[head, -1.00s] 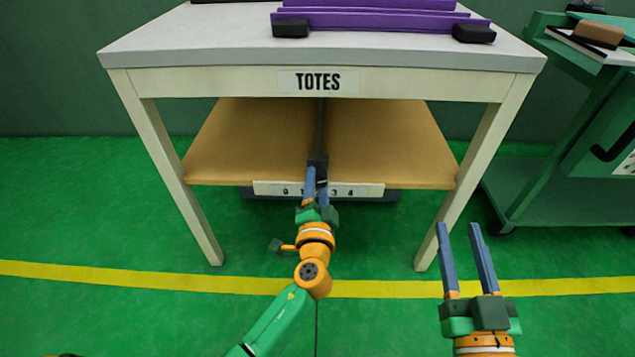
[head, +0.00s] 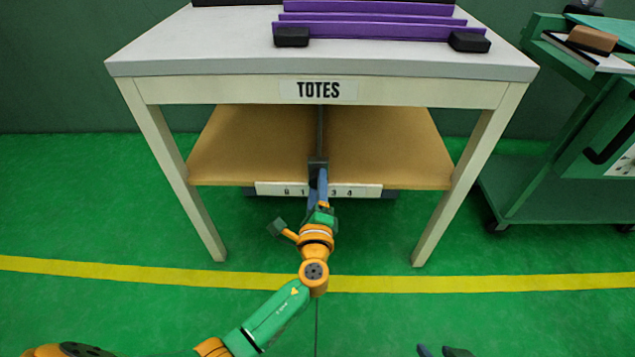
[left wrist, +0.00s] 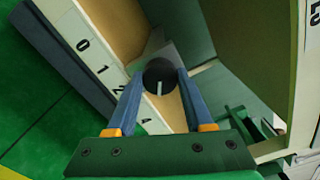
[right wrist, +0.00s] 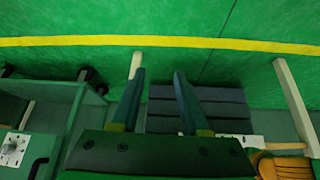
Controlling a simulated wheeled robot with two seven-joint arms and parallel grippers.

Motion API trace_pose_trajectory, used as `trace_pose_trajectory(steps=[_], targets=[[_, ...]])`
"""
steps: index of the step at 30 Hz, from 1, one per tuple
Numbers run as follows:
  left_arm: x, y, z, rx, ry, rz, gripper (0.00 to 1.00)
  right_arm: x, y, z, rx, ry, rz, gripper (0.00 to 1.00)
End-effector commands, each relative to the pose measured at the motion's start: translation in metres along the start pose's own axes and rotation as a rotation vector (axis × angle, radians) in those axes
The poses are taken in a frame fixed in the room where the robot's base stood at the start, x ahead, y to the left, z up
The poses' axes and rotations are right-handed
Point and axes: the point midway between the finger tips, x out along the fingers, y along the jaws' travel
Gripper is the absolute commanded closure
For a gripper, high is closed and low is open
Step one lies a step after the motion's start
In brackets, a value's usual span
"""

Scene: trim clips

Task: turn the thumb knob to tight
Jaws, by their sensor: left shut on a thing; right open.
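The thumb knob (left wrist: 157,74) is round and black with a white line on its face, seen in the left wrist view. The line stands nearly upright in that picture. My left gripper (left wrist: 154,88) is shut on the knob, one blue finger at each side. In the head view my left gripper (head: 319,178) reaches the front of the shelf under the table, where a dark block (head: 317,163) sits at its tips. A white scale strip (head: 270,188) with digits runs there; the gripper hides its middle. My right gripper (right wrist: 153,80) is open and empty, low at the head view's bottom edge.
The table (head: 430,91) is labelled TOTES, with legs either side of my left arm. A purple rack (head: 375,30) stands on top. A green cart (head: 550,180) is at the right. The green floor in front is clear.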

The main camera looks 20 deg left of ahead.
Motion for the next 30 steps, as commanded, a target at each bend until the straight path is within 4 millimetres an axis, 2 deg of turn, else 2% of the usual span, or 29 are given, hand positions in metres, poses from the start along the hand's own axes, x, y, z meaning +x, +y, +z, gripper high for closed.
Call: trace_pose_trajectory(steps=[3,6,18,30], targets=[[0.0,-0.001,0.0,0.107,0.003,0.002,1.0,-0.009,0.002,0.033,0.008,-0.166,0.002,0.55],[0.0,-0.002,0.001,0.202,0.002,0.001,1.0,-0.014,0.003,0.057,0.014,-0.28,0.002,0.55],[0.0,-0.002,0.0,0.579,0.002,0.001,1.0,0.025,0.003,0.07,0.014,-0.299,0.004,0.55],[0.0,-0.001,0.0,0.878,0.002,0.001,1.0,0.05,0.004,0.089,0.012,-0.317,0.006,0.55]])
